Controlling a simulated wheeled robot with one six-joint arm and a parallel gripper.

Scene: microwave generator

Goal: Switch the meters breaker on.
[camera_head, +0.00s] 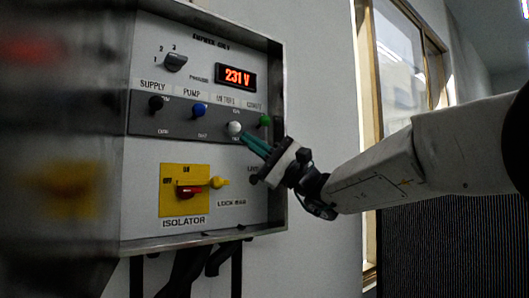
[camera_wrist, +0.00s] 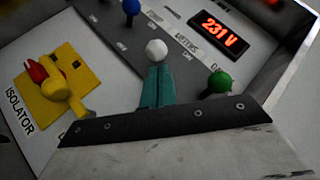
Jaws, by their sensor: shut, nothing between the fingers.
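The meters breaker is a toggle with a white ball tip (camera_head: 235,128), in the dark strip under the METERS label, between the blue and green toggles. It also shows in the wrist view (camera_wrist: 156,50). My gripper (camera_head: 250,139) is at the panel with its teal fingers shut and empty, just right of and below the white tip. In the wrist view the closed fingertips (camera_wrist: 155,72) lie right below the white ball, overlapping its lower edge. I cannot tell whether they touch it. The fingers hide the toggle's stem there.
The strip also has a black toggle (camera_head: 156,104), a blue toggle (camera_head: 198,110) and a green toggle (camera_head: 265,120) close to my fingers. A red display (camera_head: 236,76) reads 231 V. Below are the red isolator handle (camera_head: 188,191) and a yellow lock bar (camera_head: 219,182). A raised cabinet rim (camera_head: 284,100) borders the panel.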

